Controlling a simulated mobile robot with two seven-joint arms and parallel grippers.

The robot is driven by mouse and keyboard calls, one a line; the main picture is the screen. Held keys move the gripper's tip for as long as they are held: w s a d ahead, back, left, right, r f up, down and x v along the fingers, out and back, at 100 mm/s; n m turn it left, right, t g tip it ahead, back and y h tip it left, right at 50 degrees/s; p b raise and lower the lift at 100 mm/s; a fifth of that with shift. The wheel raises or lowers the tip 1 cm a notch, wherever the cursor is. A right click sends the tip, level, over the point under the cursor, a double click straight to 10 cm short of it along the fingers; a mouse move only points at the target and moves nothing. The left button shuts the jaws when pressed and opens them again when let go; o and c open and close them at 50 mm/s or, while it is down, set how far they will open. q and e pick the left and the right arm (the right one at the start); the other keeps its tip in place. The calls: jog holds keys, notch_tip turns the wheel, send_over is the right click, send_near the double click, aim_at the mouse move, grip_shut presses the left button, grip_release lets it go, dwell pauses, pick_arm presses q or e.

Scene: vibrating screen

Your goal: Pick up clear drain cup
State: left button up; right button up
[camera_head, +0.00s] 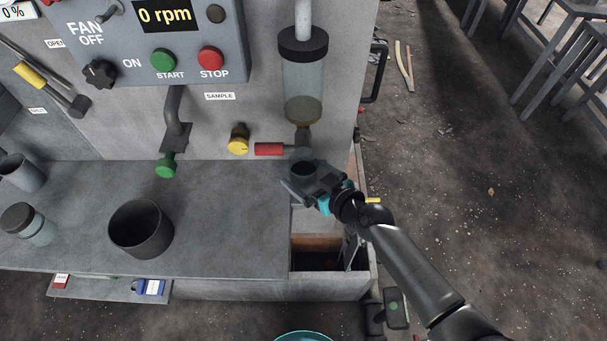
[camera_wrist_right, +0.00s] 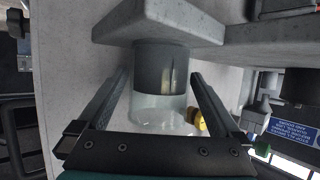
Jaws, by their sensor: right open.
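The clear drain cup has a dark grey collar and a see-through body. In the head view its dark round mouth (camera_head: 303,169) shows below the drain valve at the ledge's right end, and my gripper hides most of its body. In the right wrist view the cup (camera_wrist_right: 160,108) stands between the two fingers. My right gripper (camera_head: 308,184) is open, with one finger on each side of the cup. In the wrist view the gripper (camera_wrist_right: 160,84) shows gaps beside the cup, so I see no clear grip. My left gripper is not in view.
The red-handled valve (camera_head: 270,149) and clear cylinder (camera_head: 303,85) are just above the cup. A yellow knob (camera_head: 238,140) is left of it. A dark cup (camera_head: 141,229) and lidded jar (camera_head: 30,224) stand on the grey ledge (camera_head: 225,215). An open bin (camera_head: 333,283) lies below.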

jog(key=shift+w+a+f, duration=0.2)
jog(key=shift+w+a, duration=0.1)
jog(key=shift+w, duration=0.05)
jog(key=shift+c, duration=0.2)
jog(key=c, duration=1.4)
